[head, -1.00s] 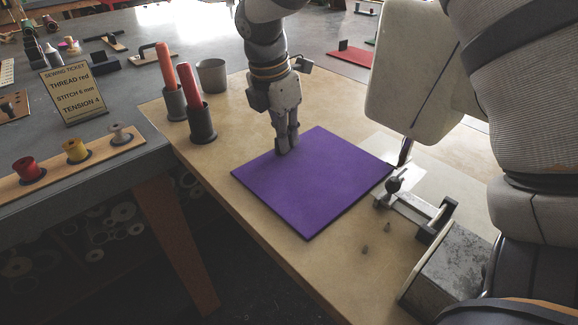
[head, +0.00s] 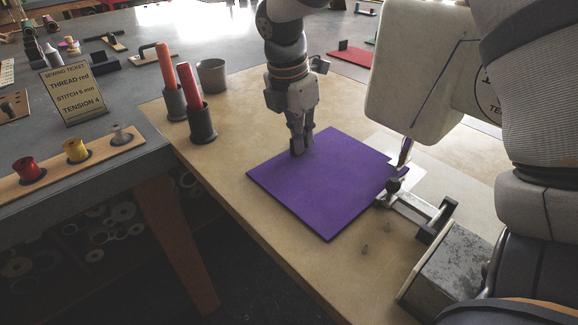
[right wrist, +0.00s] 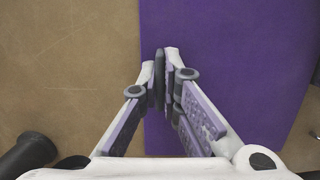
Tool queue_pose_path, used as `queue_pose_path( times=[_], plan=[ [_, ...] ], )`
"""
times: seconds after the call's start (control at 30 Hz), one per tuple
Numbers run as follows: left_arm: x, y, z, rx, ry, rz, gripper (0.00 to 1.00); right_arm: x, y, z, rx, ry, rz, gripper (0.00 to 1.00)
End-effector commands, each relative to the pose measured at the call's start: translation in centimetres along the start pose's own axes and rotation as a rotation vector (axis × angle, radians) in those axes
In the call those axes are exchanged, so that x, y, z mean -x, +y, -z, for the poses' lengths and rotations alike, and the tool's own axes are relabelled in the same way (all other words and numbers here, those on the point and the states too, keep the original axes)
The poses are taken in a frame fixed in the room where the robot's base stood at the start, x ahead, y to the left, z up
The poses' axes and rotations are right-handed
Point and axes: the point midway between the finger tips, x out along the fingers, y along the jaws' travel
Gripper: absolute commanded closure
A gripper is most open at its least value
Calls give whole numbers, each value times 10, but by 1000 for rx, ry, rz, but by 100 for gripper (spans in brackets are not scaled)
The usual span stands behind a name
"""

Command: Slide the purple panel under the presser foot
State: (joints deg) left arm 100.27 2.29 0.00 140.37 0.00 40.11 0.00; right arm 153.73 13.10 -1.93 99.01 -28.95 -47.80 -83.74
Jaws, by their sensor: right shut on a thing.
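The flat purple panel (head: 330,190) lies on the wooden table, and its right corner reaches the presser foot (head: 404,153) under the white sewing machine head (head: 412,75). I cannot tell whether that corner is under the foot or beside it. My right gripper (head: 299,150) points down at the panel's far left edge. In the right wrist view my right gripper (right wrist: 166,60) is shut on the edge of the purple panel (right wrist: 230,60), with bare wood to the left. My left gripper is not in view.
A metal guide with a dark knob (head: 410,205) sits at the panel's right. Orange and red rods in dark holders (head: 202,125) and a grey cup (head: 211,76) stand at left. A sewing ticket (head: 73,94) and thread spools (head: 76,151) are on the grey table.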

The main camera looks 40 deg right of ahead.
Motion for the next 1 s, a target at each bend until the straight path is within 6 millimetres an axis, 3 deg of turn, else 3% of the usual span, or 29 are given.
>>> queue_pose_path(
  times=[0.57,0.63,1.0],
  plan=[
    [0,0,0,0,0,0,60,0,-3,0,0,0,1,100],
    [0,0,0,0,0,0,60,0,-4,0,0,0,2,86],
    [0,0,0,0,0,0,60,0,-3,0,0,0,1,86]
  ],
)
